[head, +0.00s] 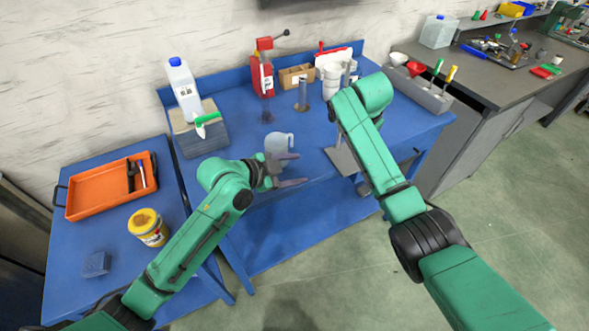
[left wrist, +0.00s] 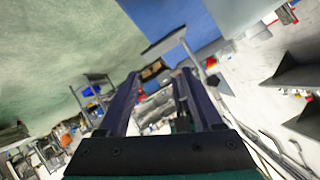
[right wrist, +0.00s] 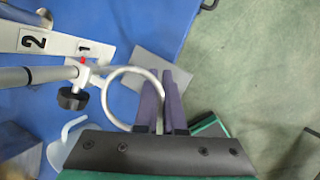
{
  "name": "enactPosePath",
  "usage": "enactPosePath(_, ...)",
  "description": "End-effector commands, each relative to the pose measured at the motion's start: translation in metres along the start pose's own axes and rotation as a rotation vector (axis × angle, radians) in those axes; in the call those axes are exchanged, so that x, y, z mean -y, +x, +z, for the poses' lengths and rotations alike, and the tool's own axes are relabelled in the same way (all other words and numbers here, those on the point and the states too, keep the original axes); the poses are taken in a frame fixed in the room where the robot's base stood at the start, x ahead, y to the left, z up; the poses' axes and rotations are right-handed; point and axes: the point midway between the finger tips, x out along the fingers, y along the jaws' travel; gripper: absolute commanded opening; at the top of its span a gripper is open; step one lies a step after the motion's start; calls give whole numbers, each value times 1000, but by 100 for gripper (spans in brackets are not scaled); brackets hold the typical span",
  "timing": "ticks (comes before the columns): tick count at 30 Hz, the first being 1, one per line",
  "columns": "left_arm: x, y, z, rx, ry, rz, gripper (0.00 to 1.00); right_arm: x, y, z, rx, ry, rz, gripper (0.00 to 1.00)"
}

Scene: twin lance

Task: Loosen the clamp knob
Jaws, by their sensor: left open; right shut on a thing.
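The clamp knob (right wrist: 72,98) is black and sits under a small silver clamp (right wrist: 84,76) on a metal rod (right wrist: 40,75) in the right wrist view. A metal ring (right wrist: 112,80) extends from the clamp. My right gripper (right wrist: 165,85) is shut on the ring's far side; the arm hides it in the head view. A white strip (right wrist: 50,43) marked 1 and 2 runs beside the rod, with a red pointer near the 1. The stand's grey base plate (head: 342,160) shows in the head view. My left gripper (head: 292,170) is open and empty, left of the stand.
A clear jug (head: 279,143) stands just behind my left gripper on the blue table (head: 235,100). A white bottle (head: 184,90), a red box (head: 262,75) and a wooden holder (head: 297,76) stand farther back. An orange tray (head: 90,193) lies on the left table.

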Motion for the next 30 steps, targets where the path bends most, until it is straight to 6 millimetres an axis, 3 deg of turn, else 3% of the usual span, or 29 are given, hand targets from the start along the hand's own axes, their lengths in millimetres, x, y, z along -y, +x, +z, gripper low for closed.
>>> enactPosePath(5, 16, 3, 4, -26, -81, -7, 66, 0, 0, 0, 1, 0, 1, 0)
enactPosePath(10, 72, 10, 9, -229, -494, 4, 66, 0, 0, 0, 1, 0, 1, 0)
enactPosePath(15, 94, 14, -5, -481, -811, 85, 66, 0, 0, 0, 1, 0, 1, 0)
enactPosePath(20, 100, 21, -15, -548, -876, 105, 66, 0, 0, 0, 1, 0, 1, 0)
enactPosePath(30, 110, 88, -55, -544, -872, 106, 66, 0, 0, 0, 1, 0, 1, 0)
